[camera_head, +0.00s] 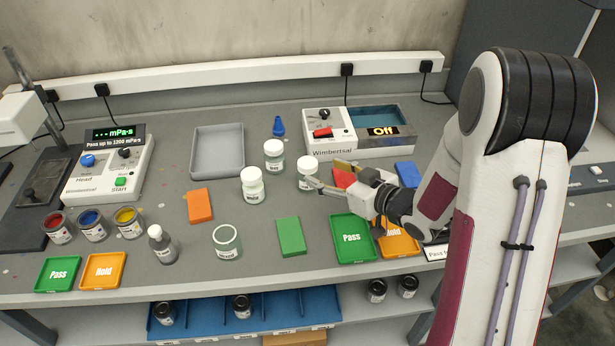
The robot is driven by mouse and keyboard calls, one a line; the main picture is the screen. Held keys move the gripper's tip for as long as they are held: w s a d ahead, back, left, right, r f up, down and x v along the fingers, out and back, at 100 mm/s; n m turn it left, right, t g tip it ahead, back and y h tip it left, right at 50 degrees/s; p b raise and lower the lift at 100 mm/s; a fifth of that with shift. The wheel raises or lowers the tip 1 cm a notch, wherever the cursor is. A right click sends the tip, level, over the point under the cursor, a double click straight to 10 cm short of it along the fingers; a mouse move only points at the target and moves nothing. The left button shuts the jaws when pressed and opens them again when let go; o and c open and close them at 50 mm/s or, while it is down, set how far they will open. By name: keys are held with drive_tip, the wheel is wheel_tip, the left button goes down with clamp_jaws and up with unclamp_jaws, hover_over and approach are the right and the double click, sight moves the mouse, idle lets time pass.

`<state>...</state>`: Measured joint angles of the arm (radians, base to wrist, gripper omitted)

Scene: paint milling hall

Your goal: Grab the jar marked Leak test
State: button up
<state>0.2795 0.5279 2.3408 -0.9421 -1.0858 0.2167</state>
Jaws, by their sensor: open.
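Three small jars with white lids stand upright mid-bench: a back jar (274,155), a left jar (252,186) and a right jar (307,173). Another, pale jar (227,242) without a white lid stands nearer the front. Each seems to have a label, but the print is too small to read, so I cannot tell which is marked Leak test. My gripper (327,175) is open, reaching in from the right. Its near fingertip overlaps the lower right side of the right jar in the picture; I cannot tell if they touch. Nothing shows held between the fingers.
A water bath marked Wimbertsal (345,147) stands behind my gripper, showing Off. A green Pass tray (352,256) and orange Hold tray (399,250) are at front.

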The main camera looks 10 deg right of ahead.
sight(314, 168)
drive_tip(key=shift+a+f, duration=0.1)
drive_tip(key=shift+a, duration=0.05)
idle(0.3)
drive_tip(key=shift+w+a+f, duration=0.2)
drive_tip(key=shift+w+a, duration=0.15)
drive_tip(key=shift+w, duration=0.05)
drive_tip(key=shift+w+a+f, duration=0.2)
drive_tip(key=shift+w+a, duration=0.1)
drive_tip(key=shift+w, duration=0.25)
drive_tip(key=shift+x, duration=2.65)
drive_tip(key=shift+r, duration=0.1)
drive_tip(key=c, duration=1.2)
